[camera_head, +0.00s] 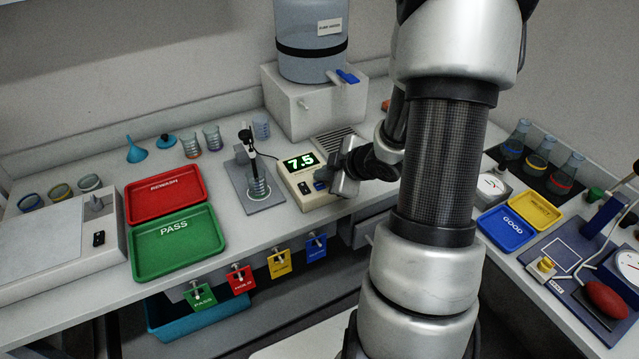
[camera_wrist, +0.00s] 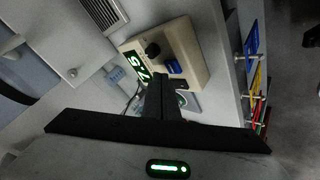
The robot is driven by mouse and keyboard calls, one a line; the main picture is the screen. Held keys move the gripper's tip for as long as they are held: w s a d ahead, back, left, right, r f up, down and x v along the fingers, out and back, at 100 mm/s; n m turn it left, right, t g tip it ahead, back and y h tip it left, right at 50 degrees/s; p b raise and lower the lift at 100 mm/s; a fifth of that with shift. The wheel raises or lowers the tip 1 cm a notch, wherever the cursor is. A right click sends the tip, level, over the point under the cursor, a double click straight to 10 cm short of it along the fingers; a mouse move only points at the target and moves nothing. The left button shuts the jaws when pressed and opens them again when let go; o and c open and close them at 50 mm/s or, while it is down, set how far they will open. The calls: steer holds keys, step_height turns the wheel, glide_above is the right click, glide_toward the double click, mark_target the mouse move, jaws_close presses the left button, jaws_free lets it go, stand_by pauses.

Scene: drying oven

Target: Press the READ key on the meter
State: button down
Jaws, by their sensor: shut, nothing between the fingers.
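The meter (camera_head: 300,171) is a cream box on the bench with a lit green display reading 7.5. A blue key (camera_head: 319,186) and a dark knob (camera_head: 304,188) sit on its face; I cannot read a label on the key. My gripper (camera_head: 334,178) is at the meter's right side, close to the blue key. In the wrist view my gripper's fingers (camera_wrist: 162,86) are shut and empty, with the tips near the meter (camera_wrist: 190,50) and the blue key (camera_wrist: 174,67). I cannot tell whether they touch it. The fingers partly cover the meter's face.
A probe stand with a beaker (camera_head: 257,187) stands just left of the meter. A water container on a white base (camera_head: 305,105) stands behind. The green PASS tray (camera_head: 174,240) and red tray (camera_head: 166,196) lie further left. Colored tags (camera_head: 279,262) hang along the front edge.

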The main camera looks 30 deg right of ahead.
mark_target(323, 189)
step_height(323, 189, up, 5)
steer(key=p, duration=0.4)
steer(key=shift+p, duration=0.4)
stand_by(0.4)
